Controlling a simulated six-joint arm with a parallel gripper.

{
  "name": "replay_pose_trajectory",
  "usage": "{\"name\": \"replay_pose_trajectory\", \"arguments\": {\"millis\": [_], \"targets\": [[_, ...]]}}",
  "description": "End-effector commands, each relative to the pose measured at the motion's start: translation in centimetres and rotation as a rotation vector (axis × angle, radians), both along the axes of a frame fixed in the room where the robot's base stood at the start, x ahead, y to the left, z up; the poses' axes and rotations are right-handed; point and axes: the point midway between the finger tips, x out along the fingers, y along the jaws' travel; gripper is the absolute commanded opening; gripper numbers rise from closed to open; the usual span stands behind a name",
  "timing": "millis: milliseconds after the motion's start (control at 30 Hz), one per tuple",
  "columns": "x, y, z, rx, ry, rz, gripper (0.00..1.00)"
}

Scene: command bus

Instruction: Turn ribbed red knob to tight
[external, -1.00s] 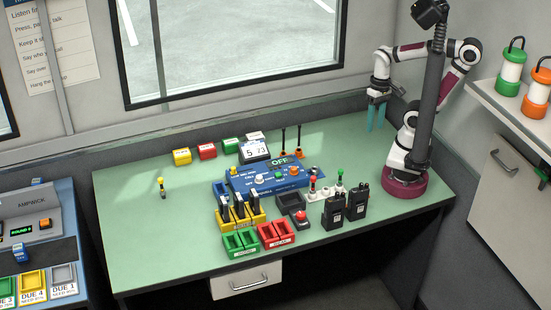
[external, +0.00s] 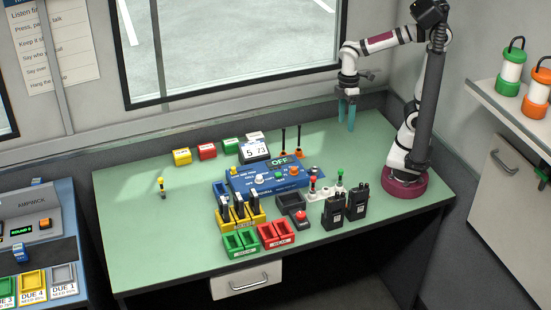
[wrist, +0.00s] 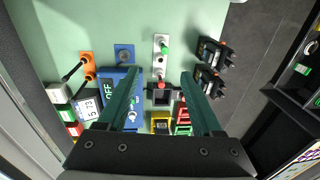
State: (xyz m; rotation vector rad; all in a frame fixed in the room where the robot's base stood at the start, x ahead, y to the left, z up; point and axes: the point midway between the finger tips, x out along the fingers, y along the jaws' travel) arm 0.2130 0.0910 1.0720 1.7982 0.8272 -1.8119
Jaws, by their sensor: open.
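A red knob (external: 300,216) stands on a small dark box (external: 288,201) in front of the blue panel; it also shows in the wrist view (wrist: 160,84). A smaller red-topped fitting (external: 313,181) stands behind it on a white plate that also carries a green-topped one (external: 340,177). The ribbing is too small to make out, so I cannot tell which red piece is the ribbed knob. My gripper (external: 346,129) is open and empty, pointing down high above the back right of the table. In the wrist view both red pieces lie between its teal fingers (wrist: 160,77).
The blue panel (external: 250,182) has two upright black rods on orange bases behind it. Black radios (external: 334,212) stand at right front. Yellow, green and red trays (external: 275,238) line the front. The green table (external: 130,225) is mostly clear at left.

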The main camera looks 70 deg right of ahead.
Motion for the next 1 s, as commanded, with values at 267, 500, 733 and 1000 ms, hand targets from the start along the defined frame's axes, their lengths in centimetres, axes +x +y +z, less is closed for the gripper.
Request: {"name": "replay_pose_trajectory", "arguments": {"millis": [267, 500, 733, 1000], "targets": [[5.9, 18.5, -3.5, 0.003, -0.113, 1.883, 0.67], [5.1, 23.9, -6.1, 0.01, -0.129, 2.381, 0.67], [5.1, 23.7, -12.1, 0.01, -0.125, 2.379, 0.67], [5.1, 23.7, -19.1, 0.01, -0.129, 2.376, 0.67]]}}
